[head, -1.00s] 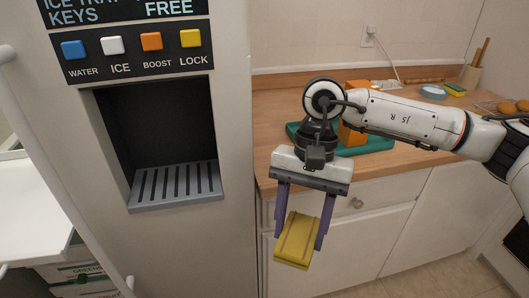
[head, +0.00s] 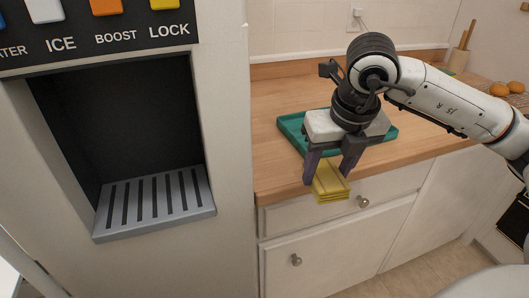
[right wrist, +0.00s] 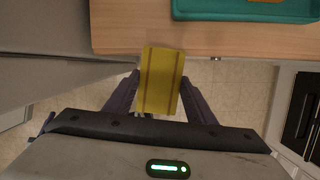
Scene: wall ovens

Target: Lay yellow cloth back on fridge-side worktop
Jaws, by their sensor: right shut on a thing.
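The yellow cloth (head: 330,184) is a folded pad with darker stripes. My right gripper (head: 331,172) is shut on it, with a purple finger on each side. In the right wrist view the cloth (right wrist: 161,80) sits between the fingers (right wrist: 160,92), and its far end overlaps the worktop's front edge. The wooden worktop (head: 274,97) beside the fridge (head: 228,200) lies just beyond the gripper. I cannot tell whether the cloth touches it. My left gripper is not in view.
A teal tray (head: 290,123) lies on the worktop behind the gripper; the right wrist view also shows the tray (right wrist: 215,14). Bare worktop lies left of the tray, next to the fridge. Drawers and doors with knobs (head: 362,202) are below.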

